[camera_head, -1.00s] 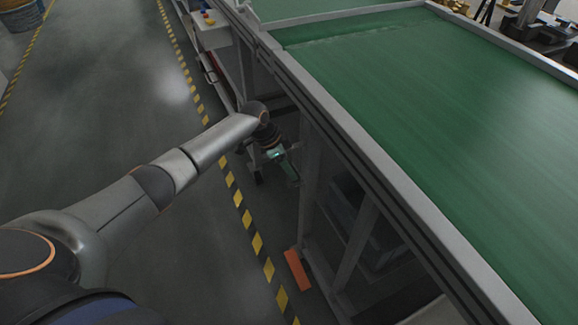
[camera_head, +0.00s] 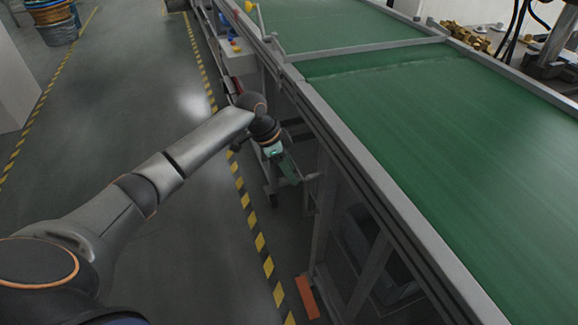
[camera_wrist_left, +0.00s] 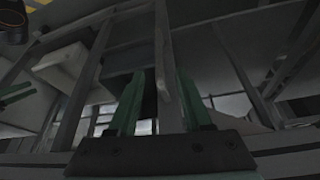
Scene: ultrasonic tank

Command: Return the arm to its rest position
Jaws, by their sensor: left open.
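My left arm (camera_head: 165,175) comes in from the lower left of the head view and reaches toward the side of the conveyor frame. My left gripper (camera_head: 298,180) hangs below the belt's edge, beside the frame, pointing down and to the right. In the left wrist view its two green fingers (camera_wrist_left: 158,95) stand apart with nothing between them. I cannot tell from these views whether the gripper touches the frame. My right gripper is not in view.
The green conveyor belt (camera_head: 440,120) with its grey side rail (camera_head: 375,175) fills the right. An orange block (camera_head: 307,297) lies on the floor by the frame. Yellow-black floor tape (camera_head: 259,242) runs alongside. Blue barrels (camera_head: 55,25) stand far back.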

